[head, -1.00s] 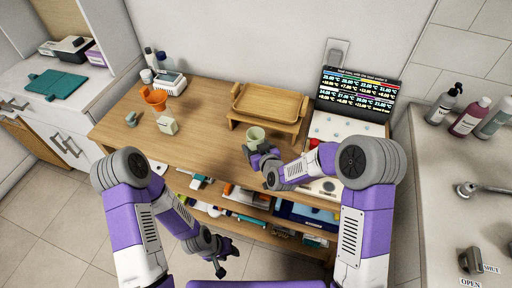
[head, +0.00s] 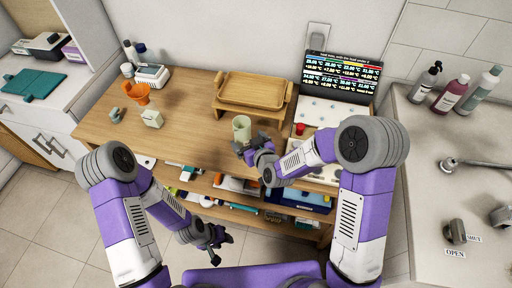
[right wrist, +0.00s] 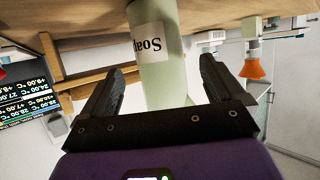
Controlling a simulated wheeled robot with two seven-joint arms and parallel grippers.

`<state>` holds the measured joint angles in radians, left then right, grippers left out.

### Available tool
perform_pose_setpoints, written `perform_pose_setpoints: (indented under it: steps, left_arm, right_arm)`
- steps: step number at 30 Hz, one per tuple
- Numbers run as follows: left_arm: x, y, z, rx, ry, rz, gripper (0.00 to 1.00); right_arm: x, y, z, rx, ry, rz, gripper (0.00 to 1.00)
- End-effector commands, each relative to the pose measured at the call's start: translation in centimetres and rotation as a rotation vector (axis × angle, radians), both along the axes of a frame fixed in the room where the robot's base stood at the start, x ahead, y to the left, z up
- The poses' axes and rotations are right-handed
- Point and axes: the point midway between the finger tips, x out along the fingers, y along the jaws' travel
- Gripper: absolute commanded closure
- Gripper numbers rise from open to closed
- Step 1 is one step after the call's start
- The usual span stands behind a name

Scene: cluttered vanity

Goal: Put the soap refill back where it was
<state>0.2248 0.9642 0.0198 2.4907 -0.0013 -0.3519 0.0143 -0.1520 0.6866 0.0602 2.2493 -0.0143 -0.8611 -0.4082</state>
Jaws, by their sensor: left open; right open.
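The soap refill (head: 241,126) is a pale green container with a white "Soap" label. It stands upright on the wooden table, in front of the wooden tray. In the right wrist view, which is upside down, the soap refill (right wrist: 162,85) is between the spread fingers of my right gripper (right wrist: 168,85), with a gap on each side. In the head view my right gripper (head: 246,146) is at the near side of the soap refill, open. My left gripper (head: 217,243) is open and empty, low in front of the table, away from the refill.
A wooden tray on a stand (head: 253,92) is behind the refill. An orange cup (head: 136,94) and a small cream container (head: 152,118) stand to the left. A display panel (head: 341,68) is at the back right. Shelves below the table hold several items. The table's middle left is clear.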

Motion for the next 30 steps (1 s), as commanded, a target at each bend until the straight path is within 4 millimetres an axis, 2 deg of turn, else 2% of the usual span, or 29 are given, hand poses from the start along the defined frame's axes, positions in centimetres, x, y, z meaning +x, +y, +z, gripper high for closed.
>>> perform_pose_setpoints:
  steps: [6, 12, 30]
  left_arm:
    - [0.0, 0.0, 0.6, 0.000, 0.000, 0.000, 0.57]
    - [0.0, 0.0, 0.8, 0.000, 0.000, 0.000, 0.57]
    - [0.0, 0.0, 0.8, 0.000, 0.000, 0.000, 0.57]
  right_arm:
    - [-3.7, -1.6, 1.8, -0.001, 0.000, 0.000, 0.05]
    - [-5.6, -2.3, 2.6, -0.001, 0.000, 0.000, 0.05]
    - [-6.0, -2.5, 2.7, -0.001, 0.000, 0.000, 0.05]
